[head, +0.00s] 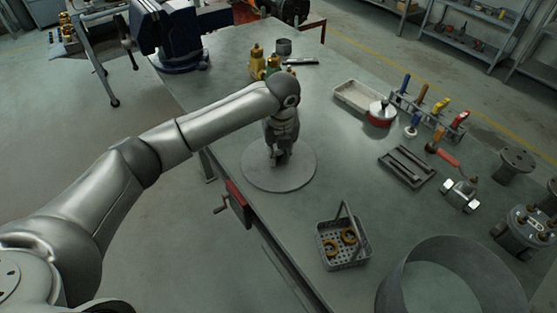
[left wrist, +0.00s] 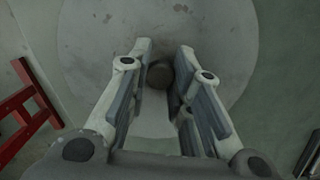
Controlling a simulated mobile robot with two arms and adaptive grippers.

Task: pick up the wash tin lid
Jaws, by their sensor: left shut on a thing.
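The wash tin lid (head: 257,178) is a flat grey disc near the left edge of the workbench. In the left wrist view the lid (left wrist: 215,35) fills the upper middle, with a dark round knob (left wrist: 160,75) at its centre. My left gripper (head: 279,160) points down over the middle of the lid and is shut on the knob; its fingers (left wrist: 160,72) stand on both sides of it. I cannot tell whether the lid touches the bench. The wash tin (head: 387,290) is a wide, open grey cylinder at the lower right. My right gripper is not in view.
A small basket (head: 345,262) with brass rings stands between lid and tin. A dark slotted tray (head: 408,168), a pale tray (head: 350,93) and a tool rack (head: 430,108) lie to the right. Brass fittings (head: 257,62) and a blue vise (head: 180,35) are behind. A red clamp (head: 235,197) hangs at the bench edge.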

